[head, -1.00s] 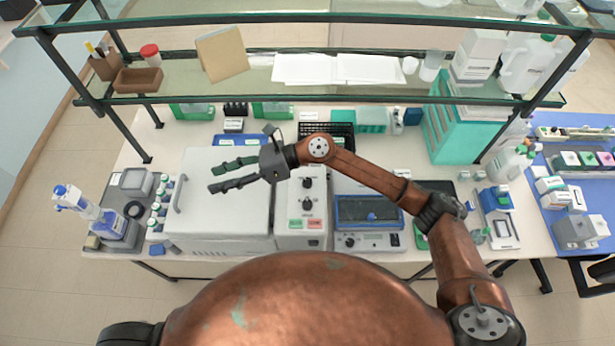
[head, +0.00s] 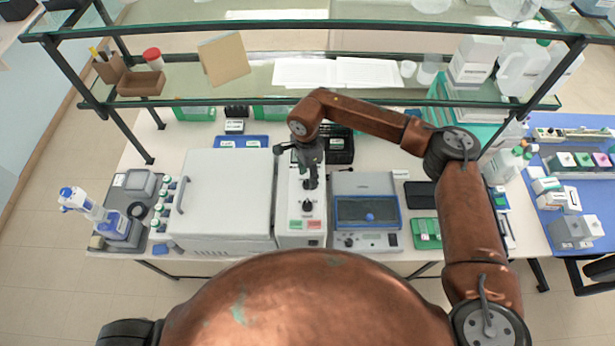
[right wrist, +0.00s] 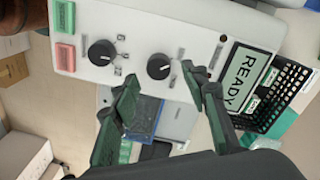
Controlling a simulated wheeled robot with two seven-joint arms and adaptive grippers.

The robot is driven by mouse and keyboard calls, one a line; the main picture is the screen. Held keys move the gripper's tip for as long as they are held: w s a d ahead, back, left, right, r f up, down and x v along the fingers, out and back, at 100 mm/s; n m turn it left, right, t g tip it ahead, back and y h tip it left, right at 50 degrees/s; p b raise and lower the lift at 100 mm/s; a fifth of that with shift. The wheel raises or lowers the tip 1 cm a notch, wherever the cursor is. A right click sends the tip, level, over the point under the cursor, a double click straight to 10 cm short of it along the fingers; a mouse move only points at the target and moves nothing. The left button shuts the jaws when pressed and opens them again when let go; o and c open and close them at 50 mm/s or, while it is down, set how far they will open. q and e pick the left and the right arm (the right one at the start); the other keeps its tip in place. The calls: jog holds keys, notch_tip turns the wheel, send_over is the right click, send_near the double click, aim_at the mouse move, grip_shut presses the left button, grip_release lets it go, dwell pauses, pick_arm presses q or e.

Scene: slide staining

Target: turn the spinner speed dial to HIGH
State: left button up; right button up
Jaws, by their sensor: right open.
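The white spinner control panel (head: 290,212) stands against the right side of a large white lidded box. Its near black dial (head: 308,206) shows clear, and it also shows in the right wrist view (right wrist: 102,52). The far black dial (right wrist: 160,66) lies between the fingertips of my right gripper (right wrist: 162,75), which also shows in the head view (head: 310,183). The gripper is open and points down over the panel. I cannot tell whether the fingers touch the dial. Dial labels are too small to read. My left gripper is out of view.
The panel's display (right wrist: 243,76) reads READY. Green (right wrist: 64,17) and red (right wrist: 65,57) buttons sit at the panel's near end. The white lidded box (head: 225,200) is on the left and a blue-framed device (head: 368,212) on the right. A black rack (right wrist: 275,95) stands behind. A glass shelf overhangs the bench.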

aim_at(307, 184)
jog(key=shift+s+f+p, duration=0.1)
jog(key=shift+f+p, duration=0.2)
jog(key=shift+f, duration=0.9)
jog(key=shift+c, duration=0.6)
grip_shut()
